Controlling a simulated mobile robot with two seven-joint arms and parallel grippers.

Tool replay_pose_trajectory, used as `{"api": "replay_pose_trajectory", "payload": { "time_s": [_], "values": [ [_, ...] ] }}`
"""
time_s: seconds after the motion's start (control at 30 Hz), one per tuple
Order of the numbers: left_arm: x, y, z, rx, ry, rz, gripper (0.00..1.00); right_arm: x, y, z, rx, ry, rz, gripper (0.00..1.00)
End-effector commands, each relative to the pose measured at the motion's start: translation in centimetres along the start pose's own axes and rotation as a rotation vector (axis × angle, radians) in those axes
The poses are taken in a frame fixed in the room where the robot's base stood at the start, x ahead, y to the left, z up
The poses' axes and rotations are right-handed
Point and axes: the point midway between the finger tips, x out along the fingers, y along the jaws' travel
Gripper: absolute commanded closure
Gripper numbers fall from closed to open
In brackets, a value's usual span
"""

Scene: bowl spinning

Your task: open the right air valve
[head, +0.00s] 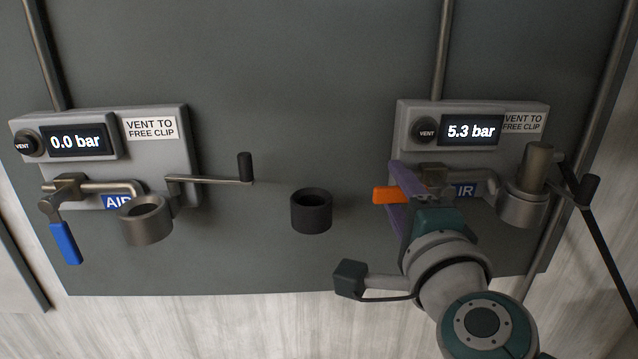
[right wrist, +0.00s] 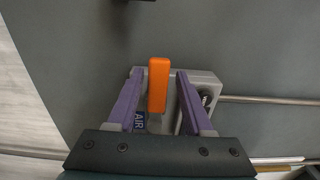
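The right air valve has an orange handle (head: 384,195) that points left in the head view, below the right panel, whose display (head: 472,131) reads 5.3 bar. My right gripper (head: 407,190) is at this handle, and its purple fingers partly hide the valve body. In the right wrist view the orange handle (right wrist: 158,85) stands between the two purple fingers of my right gripper (right wrist: 159,74), with a visible gap on each side. The gripper is open. My left gripper is not in view.
The left panel's display (head: 76,142) reads 0.0 bar; its blue valve handle (head: 66,243) points down. A dark cup (head: 311,211) sits between the stations. A metal cylinder (head: 537,167) stands in the right holder (head: 521,209); the left holder (head: 146,220) is empty. A crank (head: 245,168) sticks out at left.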

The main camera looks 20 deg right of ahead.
Motion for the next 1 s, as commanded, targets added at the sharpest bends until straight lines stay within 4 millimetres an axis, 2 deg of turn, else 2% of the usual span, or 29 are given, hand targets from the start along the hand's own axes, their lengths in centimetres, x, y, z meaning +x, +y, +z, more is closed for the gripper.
{"api": "replay_pose_trajectory", "payload": {
  "time_s": [0.37,0.47,0.8,1.0],
  "values": [
    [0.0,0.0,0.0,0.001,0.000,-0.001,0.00,-0.6,0.2,0.0,-0.004,0.000,0.004,0.43],
    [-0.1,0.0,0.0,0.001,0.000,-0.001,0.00,-1.8,0.2,-0.1,-0.004,0.000,0.005,0.43],
    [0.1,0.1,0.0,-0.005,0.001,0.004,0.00,-8.0,0.2,-0.1,-0.002,0.000,0.004,0.43],
    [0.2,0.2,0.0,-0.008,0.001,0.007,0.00,-9.8,0.1,0.0,-0.002,0.000,0.002,0.43]
  ]
}}
